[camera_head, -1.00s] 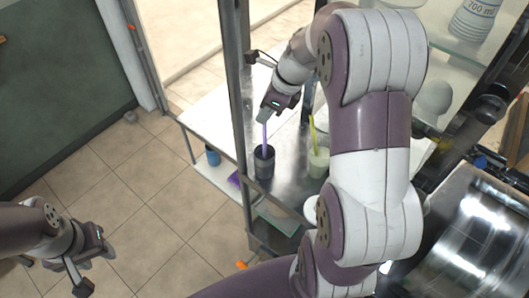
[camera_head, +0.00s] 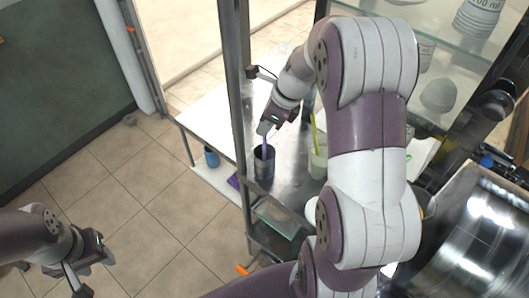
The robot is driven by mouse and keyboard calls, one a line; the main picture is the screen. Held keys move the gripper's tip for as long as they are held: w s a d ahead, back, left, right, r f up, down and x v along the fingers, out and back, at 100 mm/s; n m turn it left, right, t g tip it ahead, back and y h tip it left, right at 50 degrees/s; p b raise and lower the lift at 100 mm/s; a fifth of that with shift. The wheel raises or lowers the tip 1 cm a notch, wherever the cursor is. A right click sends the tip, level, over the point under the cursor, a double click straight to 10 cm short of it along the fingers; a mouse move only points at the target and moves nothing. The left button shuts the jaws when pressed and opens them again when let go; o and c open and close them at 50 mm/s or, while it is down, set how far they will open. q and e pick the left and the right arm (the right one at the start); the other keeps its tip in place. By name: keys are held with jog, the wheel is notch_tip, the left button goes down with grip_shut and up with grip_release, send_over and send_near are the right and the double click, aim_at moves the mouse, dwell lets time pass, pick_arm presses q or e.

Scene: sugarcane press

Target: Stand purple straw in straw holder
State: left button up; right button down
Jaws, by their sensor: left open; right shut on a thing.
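The purple straw (camera_head: 264,147) stands roughly upright, its lower part inside the dark cylindrical straw holder (camera_head: 264,168) on the metal shelf. My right gripper (camera_head: 266,129) is shut on the straw's upper part, just above the holder's rim. Only a short length of straw shows between the fingers and the rim; whether its lower end touches the bottom is hidden. My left gripper (camera_head: 92,268) is open and empty over the tiled floor at the lower left, far from the holder.
A pale cup (camera_head: 318,163) with a yellow-green straw (camera_head: 314,132) stands right of the holder. A metal post (camera_head: 238,110) rises close to its left. A blue cup (camera_head: 211,157) sits on a lower shelf. A shiny metal machine (camera_head: 480,235) fills the lower right.

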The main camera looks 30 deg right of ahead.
jog(key=shift+f, duration=0.65)
jog(key=c, duration=1.1)
grip_release()
notch_tip(320, 180, up, 7)
jog(key=p, duration=0.7)
jog(key=shift+r, duration=0.2)
jog(key=shift+f, duration=0.15)
jog(key=shift+f, duration=0.1)
